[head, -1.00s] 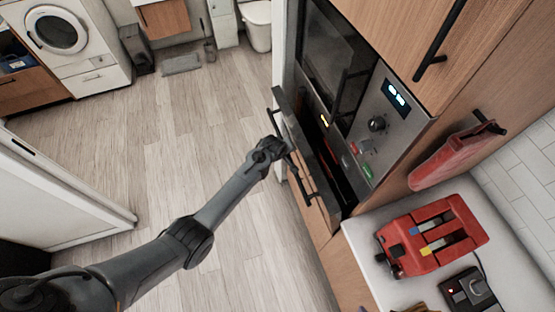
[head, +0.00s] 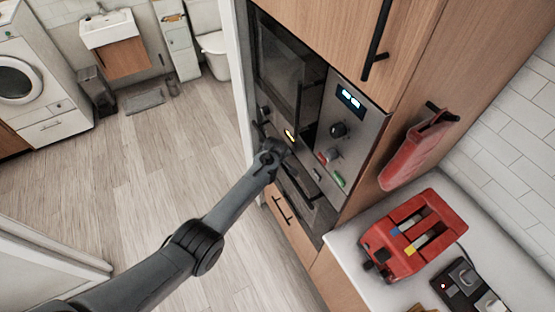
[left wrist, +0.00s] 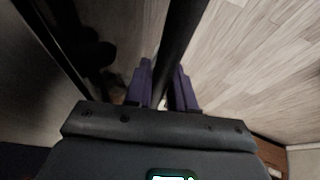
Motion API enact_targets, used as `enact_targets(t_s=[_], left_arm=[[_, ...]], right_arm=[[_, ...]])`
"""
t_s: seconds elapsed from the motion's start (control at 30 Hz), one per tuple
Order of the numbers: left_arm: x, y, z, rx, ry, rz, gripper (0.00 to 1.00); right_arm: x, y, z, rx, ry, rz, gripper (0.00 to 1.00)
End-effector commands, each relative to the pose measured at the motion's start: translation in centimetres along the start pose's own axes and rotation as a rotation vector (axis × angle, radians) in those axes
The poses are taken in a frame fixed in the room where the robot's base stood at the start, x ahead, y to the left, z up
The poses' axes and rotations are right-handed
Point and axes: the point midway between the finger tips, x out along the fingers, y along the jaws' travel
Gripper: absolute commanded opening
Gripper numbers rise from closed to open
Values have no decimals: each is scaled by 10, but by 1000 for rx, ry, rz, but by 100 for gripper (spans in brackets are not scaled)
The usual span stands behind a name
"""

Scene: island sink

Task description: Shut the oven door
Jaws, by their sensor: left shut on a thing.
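The oven door (head: 313,206) is the dark panel below the control panel in the head view. It now looks upright and close to flush with the oven front; my arm covers part of it, so I cannot tell whether a small gap is left. My left gripper (head: 280,150) is at the door's upper edge. In the left wrist view, its two purple fingers (left wrist: 164,88) stand either side of the dark door handle (left wrist: 180,45) and are shut on it. The dark door surface (left wrist: 85,45) lies left of the handle. My right gripper is not in view.
The control panel (head: 345,135) with knobs sits above the door. A wooden drawer (head: 285,218) lies below. A red toaster (head: 415,235) stands on the counter at right, and a red cloth (head: 415,148) hangs above it. The floor (head: 140,180) to the left is clear.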

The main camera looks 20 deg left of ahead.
Motion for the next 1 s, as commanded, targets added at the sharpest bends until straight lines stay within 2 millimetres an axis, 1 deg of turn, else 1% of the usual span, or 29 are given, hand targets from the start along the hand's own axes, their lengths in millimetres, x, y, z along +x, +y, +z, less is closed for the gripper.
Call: enact_targets(t_s=[0.03,0.1,0.17,0.67,0.87,1.0], left_arm=[[1,1,3,4,0,6,25],[1,1,3,4,-1,5,36],[1,1,2,4,-1,5,44],[-2,2,1,2,1,6,44],[-14,2,1,4,1,5,44],[-30,1,1,3,-1,5,44]], right_arm=[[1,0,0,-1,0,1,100],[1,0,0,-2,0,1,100],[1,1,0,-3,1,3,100],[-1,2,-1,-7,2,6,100],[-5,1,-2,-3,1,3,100],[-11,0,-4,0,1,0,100]])
